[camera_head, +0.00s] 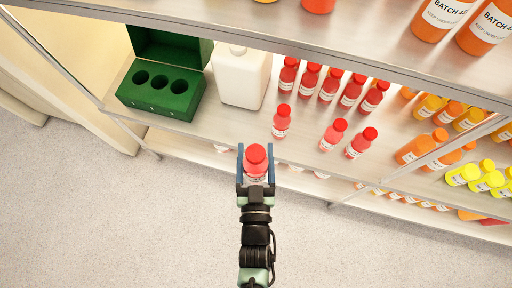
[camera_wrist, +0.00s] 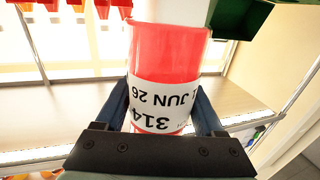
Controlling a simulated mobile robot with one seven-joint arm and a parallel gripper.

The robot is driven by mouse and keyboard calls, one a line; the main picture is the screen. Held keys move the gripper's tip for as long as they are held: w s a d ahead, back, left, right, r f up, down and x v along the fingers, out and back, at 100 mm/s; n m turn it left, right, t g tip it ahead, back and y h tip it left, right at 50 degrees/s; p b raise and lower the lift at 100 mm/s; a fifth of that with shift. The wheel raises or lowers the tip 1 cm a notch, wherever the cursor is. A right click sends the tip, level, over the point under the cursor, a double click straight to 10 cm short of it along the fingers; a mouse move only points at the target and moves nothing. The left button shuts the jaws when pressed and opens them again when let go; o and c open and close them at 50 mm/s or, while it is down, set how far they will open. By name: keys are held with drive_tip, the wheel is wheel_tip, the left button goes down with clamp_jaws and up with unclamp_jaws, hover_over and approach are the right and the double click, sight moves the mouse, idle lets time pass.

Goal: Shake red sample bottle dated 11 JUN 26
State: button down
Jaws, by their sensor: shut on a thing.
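My gripper (camera_head: 256,168) is shut on a red sample bottle (camera_head: 256,155). It holds the bottle in front of the shelf's edge, clear of the shelf. In the wrist view the bottle (camera_wrist: 170,60) fills the middle between the two fingers, and its white label (camera_wrist: 165,103) appears upside down. The label shows "314" and "JUN 26"; the day number is cut off at the label's visible edge. More red bottles (camera_head: 281,122) stand on the shelf behind and to the right of the gripper.
A green case (camera_head: 160,112) with three round holes and an open lid stands at the shelf's left, beside a white jug (camera_head: 241,90). Orange bottles (camera_head: 415,148) and yellow bottles (camera_head: 463,175) stand to the right. An upper shelf (camera_head: 345,38) overhangs. The floor in front is clear.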

drive_tip(key=w+d, duration=0.2)
drive_tip(key=w, duration=0.5)
drive_tip(key=s, duration=0.2)
drive_tip(key=s+a, duration=0.1)
drive_tip(key=s, duration=0.2)
drive_tip(key=s+a, duration=0.1)
drive_tip(key=s, duration=0.1)
drive_tip(key=shift+s+r, duration=0.25)
drive_tip(key=shift+r, duration=0.1)
drive_tip(key=w+d, duration=0.2)
drive_tip(key=w, duration=0.5)
drive_tip(key=s, duration=0.2)
drive_tip(key=s+a, duration=0.1)
drive_tip(key=s, duration=0.1)
drive_tip(key=s+a, duration=0.1)
drive_tip(key=s, duration=0.2)
drive_tip(key=shift+f, duration=0.1)
drive_tip(key=w+d, duration=0.2)
drive_tip(key=w, duration=0.5)
drive_tip(key=s, duration=0.2)
drive_tip(key=s+a, duration=0.1)
drive_tip(key=s, duration=0.1)
drive_tip(key=s+a, duration=0.1)
drive_tip(key=s, duration=0.1)
drive_tip(key=shift+s+f, duration=0.15)
drive_tip(key=shift+s, duration=0.15)
drive_tip(key=shift+s+r, duration=0.15)
drive_tip(key=shift+r, duration=0.1)
drive_tip(key=shift+w+f, duration=0.15)
drive_tip(key=shift+w, duration=0.1)
